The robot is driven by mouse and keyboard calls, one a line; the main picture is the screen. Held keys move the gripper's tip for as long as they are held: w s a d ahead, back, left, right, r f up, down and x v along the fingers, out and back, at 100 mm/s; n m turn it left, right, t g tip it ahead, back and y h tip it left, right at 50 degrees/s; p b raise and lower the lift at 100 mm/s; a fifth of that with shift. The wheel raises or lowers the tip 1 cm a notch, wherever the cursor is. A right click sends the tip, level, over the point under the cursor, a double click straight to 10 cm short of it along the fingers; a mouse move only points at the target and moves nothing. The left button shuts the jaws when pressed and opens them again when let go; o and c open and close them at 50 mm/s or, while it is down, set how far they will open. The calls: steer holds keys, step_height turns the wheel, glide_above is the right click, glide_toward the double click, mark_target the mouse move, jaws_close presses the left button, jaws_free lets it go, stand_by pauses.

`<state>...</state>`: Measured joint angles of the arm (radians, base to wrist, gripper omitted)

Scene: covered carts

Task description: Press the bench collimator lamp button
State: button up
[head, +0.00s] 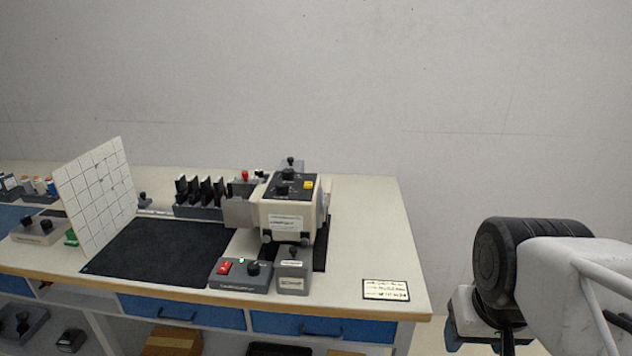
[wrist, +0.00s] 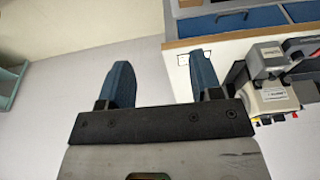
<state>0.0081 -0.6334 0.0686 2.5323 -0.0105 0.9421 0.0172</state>
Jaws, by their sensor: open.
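The bench collimator (head: 286,222) is a beige box on the right half of the bench, with a black top panel bearing dark knobs and a yellow button (head: 308,185). I cannot read which control is the lamp button. A beige and grey device, probably the collimator, also shows at the right of the wrist view (wrist: 270,92), turned by the camera's angle. My gripper (wrist: 163,72) has two blue fingers, spread apart with nothing between them. It is out beside the bench's right end, touching nothing.
A grey control box (head: 240,275) with a red switch and green light stands before the collimator, beside a smaller grey box (head: 292,277). A black mat (head: 160,252), a white grid board (head: 95,198) and a label card (head: 386,289) occupy the bench. The bench's right end is mostly clear.

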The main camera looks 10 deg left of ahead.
jaws_close()
stand_by(1.5)
